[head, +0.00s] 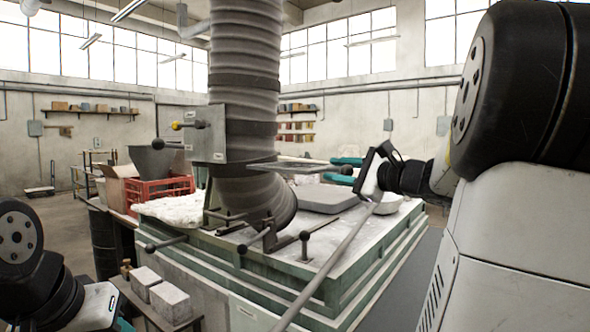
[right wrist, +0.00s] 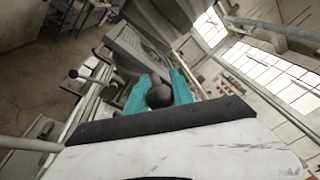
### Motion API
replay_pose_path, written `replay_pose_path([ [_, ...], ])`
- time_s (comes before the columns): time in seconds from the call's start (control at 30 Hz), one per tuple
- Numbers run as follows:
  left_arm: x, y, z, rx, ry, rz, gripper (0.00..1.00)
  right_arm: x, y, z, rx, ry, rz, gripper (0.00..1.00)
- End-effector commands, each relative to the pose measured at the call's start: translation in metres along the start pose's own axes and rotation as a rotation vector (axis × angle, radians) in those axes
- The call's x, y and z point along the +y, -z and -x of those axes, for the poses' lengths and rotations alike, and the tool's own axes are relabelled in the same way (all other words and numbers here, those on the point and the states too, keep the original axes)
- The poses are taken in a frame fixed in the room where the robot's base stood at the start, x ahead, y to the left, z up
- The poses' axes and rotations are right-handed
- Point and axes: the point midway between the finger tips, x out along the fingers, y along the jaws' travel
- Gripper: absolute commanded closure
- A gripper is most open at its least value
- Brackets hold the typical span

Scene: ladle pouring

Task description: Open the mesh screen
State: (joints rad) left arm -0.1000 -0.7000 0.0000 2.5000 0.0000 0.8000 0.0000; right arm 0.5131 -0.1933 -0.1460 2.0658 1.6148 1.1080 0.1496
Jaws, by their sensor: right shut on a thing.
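In the right wrist view the dark knob (right wrist: 160,95) sits between the two teal fingers (right wrist: 160,90). Behind it is a grey frame with a round meshed area (right wrist: 150,54). My left gripper is at the bottom left of the head view, mostly cut off; its jaws are hidden.
A big ribbed duct (head: 246,75) rises over the green-sided furnace table (head: 350,262). Knobbed levers (head: 304,240) stick out at its front. A long grey rod (head: 335,257) slants across the front right. A red crate (head: 160,190) and stone blocks (head: 170,301) are at the left.

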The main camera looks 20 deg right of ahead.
Motion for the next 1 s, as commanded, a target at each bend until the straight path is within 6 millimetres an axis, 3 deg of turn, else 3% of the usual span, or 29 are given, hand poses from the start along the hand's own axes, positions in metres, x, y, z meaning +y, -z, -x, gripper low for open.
replay_pose_path([
  [0.1, 0.0, 0.0, 0.0, 0.0, 0.0, 0.0, 0.64, -0.001, 0.004, 0.02, 0.001, -0.002, -0.001, 1.0],
  [0.23, 0.0, 0.0, 0.0, 0.0, 0.0, 0.0, 0.64, -0.002, 0.006, 0.032, 0.0, -0.004, -0.001, 1.0],
  [0.67, 0.0, 0.0, 0.0, 0.0, 0.0, 0.0, 0.64, -0.003, 0.007, 0.037, 0.0, -0.004, -0.001, 1.0],
  [0.7, 0.0, 0.0, 0.0, 0.0, 0.0, 0.0, 0.64, -0.003, 0.007, 0.037, 0.0, -0.004, -0.001, 0.69],
  [0.8, 0.0, 0.0, 0.0, 0.0, 0.0, 0.0, 0.64, -0.003, 0.007, 0.037, 0.0, -0.004, -0.001, 0.5],
  [1.0, 0.0, 0.0, 0.0, 0.0, 0.0, 0.0, 0.64, -0.004, 0.006, 0.037, 0.0, -0.002, 0.0, 0.5],
])
